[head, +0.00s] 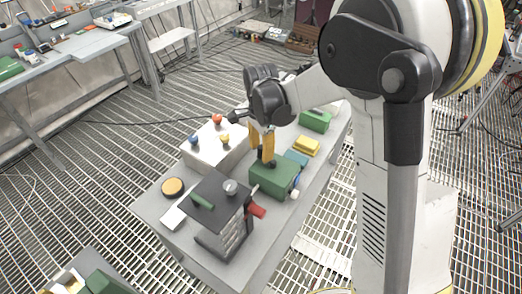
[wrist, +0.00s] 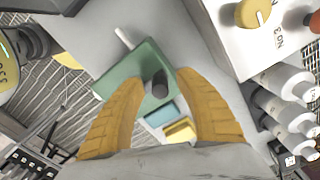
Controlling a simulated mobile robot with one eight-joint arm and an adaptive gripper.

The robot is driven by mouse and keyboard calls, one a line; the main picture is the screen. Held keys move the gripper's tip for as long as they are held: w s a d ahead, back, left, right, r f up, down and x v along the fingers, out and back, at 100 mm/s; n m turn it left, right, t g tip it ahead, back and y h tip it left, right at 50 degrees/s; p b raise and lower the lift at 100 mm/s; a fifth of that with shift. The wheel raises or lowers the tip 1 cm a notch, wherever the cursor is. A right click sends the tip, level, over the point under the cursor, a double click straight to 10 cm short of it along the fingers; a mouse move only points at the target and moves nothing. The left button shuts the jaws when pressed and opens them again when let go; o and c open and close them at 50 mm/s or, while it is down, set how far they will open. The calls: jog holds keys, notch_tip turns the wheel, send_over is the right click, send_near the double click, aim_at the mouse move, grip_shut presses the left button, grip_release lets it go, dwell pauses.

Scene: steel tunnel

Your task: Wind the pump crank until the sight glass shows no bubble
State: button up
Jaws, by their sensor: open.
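A green box (head: 268,182), seemingly the pump, sits on the grey table in the head view. In the wrist view the green box (wrist: 122,75) lies below my fingers. A dark upright knob (wrist: 160,82), possibly the crank grip, stands over the box between the fingertips. A pale rod (wrist: 123,38) sticks out past one edge. My gripper (head: 264,155) points down over the box with its yellow fingers apart; the wrist view also shows my gripper (wrist: 155,80) open around the knob. I cannot tell whether the fingers touch it. I cannot make out the sight glass or any bubble.
A white control box (head: 215,150) with coloured knobs stands behind left. A dark stand (head: 222,208) is at the front, with a red piece (head: 257,211) beside it. Blue and yellow blocks (head: 306,146) and another green block (head: 315,120) lie behind right.

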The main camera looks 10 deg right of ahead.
aim_at(261, 147)
notch_tip(261, 147, up, 12)
dwell(0.4)
jog(key=shift+f, duration=0.1)
jog(key=shift+s, duration=0.1)
